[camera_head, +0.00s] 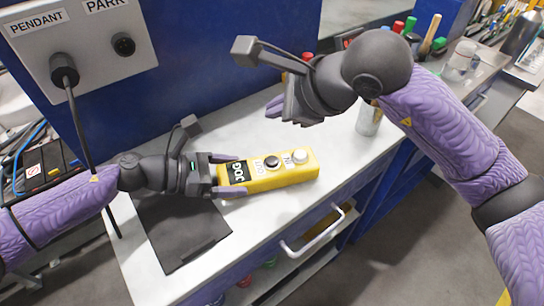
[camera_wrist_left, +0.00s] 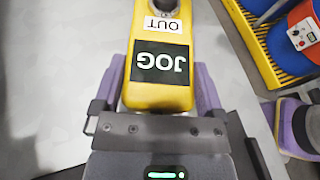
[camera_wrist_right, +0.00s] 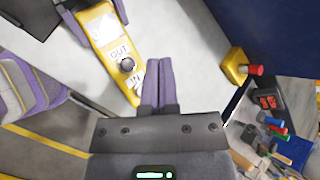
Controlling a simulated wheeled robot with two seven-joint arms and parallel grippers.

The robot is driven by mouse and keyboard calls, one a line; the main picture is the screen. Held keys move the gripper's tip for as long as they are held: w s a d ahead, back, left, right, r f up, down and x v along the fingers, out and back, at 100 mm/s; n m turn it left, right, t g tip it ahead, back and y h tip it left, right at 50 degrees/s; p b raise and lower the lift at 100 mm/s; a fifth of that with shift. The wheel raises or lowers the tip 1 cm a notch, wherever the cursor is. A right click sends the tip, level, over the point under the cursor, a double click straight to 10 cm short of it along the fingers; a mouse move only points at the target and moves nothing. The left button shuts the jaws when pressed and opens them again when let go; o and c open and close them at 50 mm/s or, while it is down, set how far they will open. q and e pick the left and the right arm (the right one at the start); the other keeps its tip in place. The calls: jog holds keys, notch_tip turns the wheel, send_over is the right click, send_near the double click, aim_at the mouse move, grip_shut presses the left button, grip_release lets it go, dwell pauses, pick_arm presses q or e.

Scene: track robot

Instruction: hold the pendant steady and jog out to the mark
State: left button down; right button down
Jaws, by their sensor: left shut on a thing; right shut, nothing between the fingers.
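The yellow pendant (camera_head: 259,184) lies along the grey bench top, labelled JOG, with a black OUT button (camera_head: 271,162) and a white IN button (camera_head: 299,156). My left gripper (camera_head: 226,173) is shut on its JOG end, one finger along each side; the left wrist view shows this grip on the pendant (camera_wrist_left: 160,97). My right gripper (camera_head: 275,108) is shut and empty, above the bench and behind the pendant. In the right wrist view its closed fingers (camera_wrist_right: 158,70) appear beside the pendant's IN end (camera_wrist_right: 103,32). I cannot make out a mark.
A grey panel (camera_head: 75,85) labelled PENDANT and PARK stands at the back left, with a plugged-in cable. A dark mat (camera_head: 180,235) lies front left. A yellow block with a red button (camera_wrist_right: 238,70) and several tools stand farther right. A drawer handle (camera_head: 320,232) juts from the bench front.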

aim_at(276, 161)
notch_tip(276, 161, down, 8)
jog(key=shift+f, duration=0.15)
dwell(0.3)
jog(key=shift+f, duration=0.1)
dwell(1.8)
jog(key=shift+f, duration=0.3)
